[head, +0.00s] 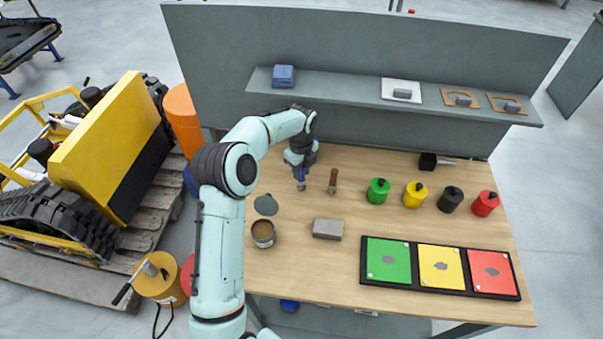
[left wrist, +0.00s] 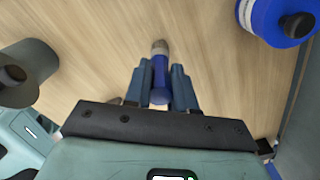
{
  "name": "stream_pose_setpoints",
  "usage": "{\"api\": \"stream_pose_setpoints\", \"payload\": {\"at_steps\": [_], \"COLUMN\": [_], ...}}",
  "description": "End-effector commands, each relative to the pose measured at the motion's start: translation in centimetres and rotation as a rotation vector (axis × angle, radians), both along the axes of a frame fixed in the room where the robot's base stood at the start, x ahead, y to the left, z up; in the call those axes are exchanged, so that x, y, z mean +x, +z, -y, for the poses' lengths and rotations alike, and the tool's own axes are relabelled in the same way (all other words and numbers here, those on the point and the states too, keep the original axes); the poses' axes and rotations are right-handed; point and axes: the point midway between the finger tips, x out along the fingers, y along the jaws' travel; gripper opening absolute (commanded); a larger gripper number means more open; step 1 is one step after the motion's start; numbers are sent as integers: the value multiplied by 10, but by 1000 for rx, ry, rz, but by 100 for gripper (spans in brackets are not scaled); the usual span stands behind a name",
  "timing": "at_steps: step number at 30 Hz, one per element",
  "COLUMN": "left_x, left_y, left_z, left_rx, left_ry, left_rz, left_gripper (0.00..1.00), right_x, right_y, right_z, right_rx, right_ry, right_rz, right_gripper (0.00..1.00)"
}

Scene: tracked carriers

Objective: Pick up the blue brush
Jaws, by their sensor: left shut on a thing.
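The blue brush (left wrist: 160,70) is between the two fingers of my left gripper (left wrist: 164,88) in the left wrist view, with its pale tip pointing away from the gripper. In the head view my left gripper (head: 300,168) points down over the back left of the table, and the lower part of the brush (head: 301,184) shows beneath it. The gripper is shut on the brush. I cannot tell whether the tip touches the table. My right gripper is not in view.
A brown-handled brush (head: 332,182) stands just right of the gripper. A blue canister (left wrist: 272,18) is close by in the left wrist view. An open tin (head: 263,233) and a grey block (head: 328,228) are nearer the front. A shelf (head: 340,88) runs behind.

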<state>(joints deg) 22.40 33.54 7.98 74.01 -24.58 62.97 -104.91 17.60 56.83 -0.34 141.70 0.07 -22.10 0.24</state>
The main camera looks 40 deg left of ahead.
Motion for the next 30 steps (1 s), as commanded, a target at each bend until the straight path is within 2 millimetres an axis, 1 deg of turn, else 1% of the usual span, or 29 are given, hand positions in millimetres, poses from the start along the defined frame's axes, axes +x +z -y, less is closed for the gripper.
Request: {"api": "stream_pose_setpoints", "payload": {"at_steps": [5, 8, 9, 15, 18, 21, 24, 27, 30], "left_x": [2, 3, 3, 3, 3, 2, 1, 0, 0], "left_y": [30, 57, 70, 129, 154, 172, 184, 193, 196], "left_z": [0, 0, 0, 0, 0, 0, 0, 1, 0], "left_rx": [0, 1, 2, 1, 1, 0, 1, 0, 0], "left_ry": [0, 0, 0, -1, -1, 0, -1, -2, -2], "left_rz": [6, 9, 9, 10, 10, 7, 3, 1, 1], "left_gripper": [0, 0, 0, 0, 0, 0, 0, 0, 0], "right_x": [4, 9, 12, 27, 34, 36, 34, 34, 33], "right_y": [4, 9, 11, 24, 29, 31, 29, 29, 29], "right_z": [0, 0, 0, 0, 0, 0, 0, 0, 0], "right_rx": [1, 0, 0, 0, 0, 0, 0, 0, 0], "right_ry": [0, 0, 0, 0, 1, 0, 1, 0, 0], "right_rz": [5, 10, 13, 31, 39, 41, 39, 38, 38], "right_gripper": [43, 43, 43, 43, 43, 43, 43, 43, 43]}}
